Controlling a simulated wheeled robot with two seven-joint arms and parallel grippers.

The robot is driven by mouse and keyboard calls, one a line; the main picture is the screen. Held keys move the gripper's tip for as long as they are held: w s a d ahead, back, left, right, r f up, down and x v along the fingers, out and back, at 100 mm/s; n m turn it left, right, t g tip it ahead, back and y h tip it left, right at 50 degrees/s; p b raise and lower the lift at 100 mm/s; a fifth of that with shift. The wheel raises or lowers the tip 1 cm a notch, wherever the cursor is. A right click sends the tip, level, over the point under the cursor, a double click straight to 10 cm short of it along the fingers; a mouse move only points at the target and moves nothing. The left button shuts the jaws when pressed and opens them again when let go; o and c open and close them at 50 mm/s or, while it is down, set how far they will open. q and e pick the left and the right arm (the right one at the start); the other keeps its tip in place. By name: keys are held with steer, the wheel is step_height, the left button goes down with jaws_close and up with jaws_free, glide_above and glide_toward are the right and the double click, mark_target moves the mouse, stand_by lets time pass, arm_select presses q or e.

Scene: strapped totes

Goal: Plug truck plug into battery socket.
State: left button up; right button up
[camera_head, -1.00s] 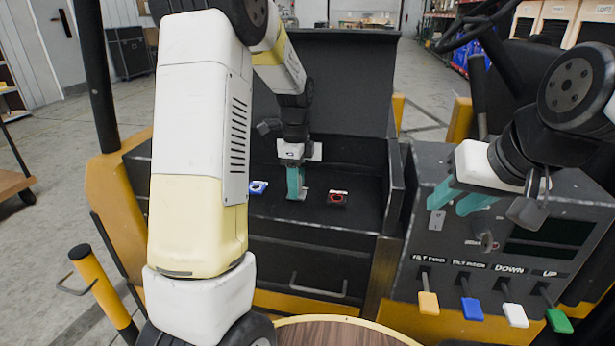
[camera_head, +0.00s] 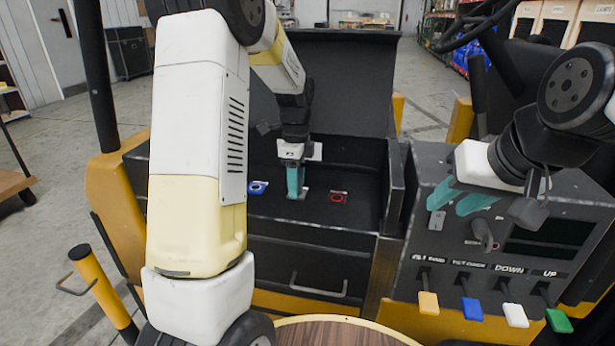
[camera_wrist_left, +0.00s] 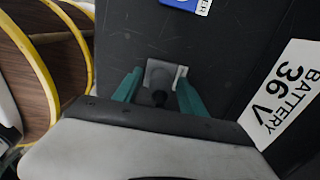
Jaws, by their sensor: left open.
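My left gripper (camera_head: 297,186) is low over the black battery top (camera_head: 300,212), between a blue-ringed fitting (camera_head: 258,188) and a red-ringed fitting (camera_head: 338,198). In the left wrist view its teal fingers (camera_wrist_left: 158,97) are open, one on each side of a dark round piece (camera_wrist_left: 159,97) on a grey square plate (camera_wrist_left: 165,73). I cannot tell whether this piece is the plug or the socket, or whether the fingers touch it. My right gripper (camera_head: 457,197) has its teal fingers apart in front of the truck's control panel, with no object visible between them.
A "BATTERY 36 V" label (camera_wrist_left: 287,90) lies beside the left fingers. The raised black lid (camera_head: 335,80) stands behind the battery. The control panel (camera_head: 500,240) has several coloured levers. A round wooden top (camera_head: 345,333) is at the front.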

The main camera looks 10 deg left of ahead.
arm_select(q)
jaws_close()
stand_by(1.3)
steer(key=shift+r, duration=0.1)
steer(key=shift+r, duration=2.9)
steer(key=shift+r, duration=3.05)
